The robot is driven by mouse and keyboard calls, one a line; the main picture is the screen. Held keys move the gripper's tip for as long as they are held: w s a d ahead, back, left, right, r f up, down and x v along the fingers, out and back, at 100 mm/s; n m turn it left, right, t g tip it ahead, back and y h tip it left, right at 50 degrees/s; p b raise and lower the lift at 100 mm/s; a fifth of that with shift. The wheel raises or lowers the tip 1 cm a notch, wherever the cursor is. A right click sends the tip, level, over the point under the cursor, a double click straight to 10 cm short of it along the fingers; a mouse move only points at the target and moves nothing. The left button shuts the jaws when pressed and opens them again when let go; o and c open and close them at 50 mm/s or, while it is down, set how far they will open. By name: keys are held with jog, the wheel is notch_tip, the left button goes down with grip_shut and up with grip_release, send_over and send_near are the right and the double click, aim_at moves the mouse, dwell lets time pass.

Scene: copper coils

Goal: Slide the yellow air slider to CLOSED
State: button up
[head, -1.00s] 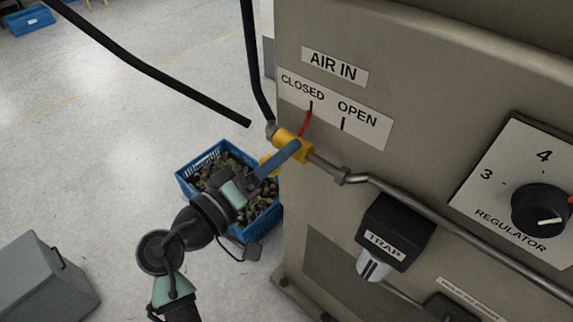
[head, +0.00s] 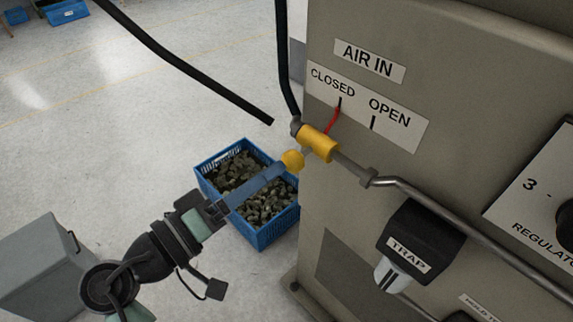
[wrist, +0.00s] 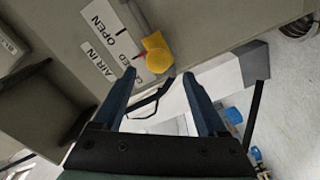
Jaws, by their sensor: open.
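The yellow air slider (head: 318,143) sits on the grey pipe below the label plate, with a round yellow knob (head: 292,160) facing outward. Its red pointer (head: 333,119) lines up with the tick under CLOSED. In the wrist view the yellow knob (wrist: 157,58) is just ahead of the fingertips, in the gap between their lines. My gripper (head: 279,169) is open, its blue fingers pointing at the knob from the lower left. In the wrist view my gripper (wrist: 159,77) shows both fingers apart with nothing between them. The knob appears clear of the fingertips.
The machine panel bears the AIR IN sign (head: 369,60), a TRAP unit (head: 425,240) and a regulator plate (head: 535,190). A black hose (head: 287,60) drops to the pipe end. A blue crate (head: 262,238) of dark pieces stands on the floor below. Open floor lies left.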

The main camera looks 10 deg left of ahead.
jog(key=shift+b+v, duration=0.4)
jog(key=shift+v, duration=1.85)
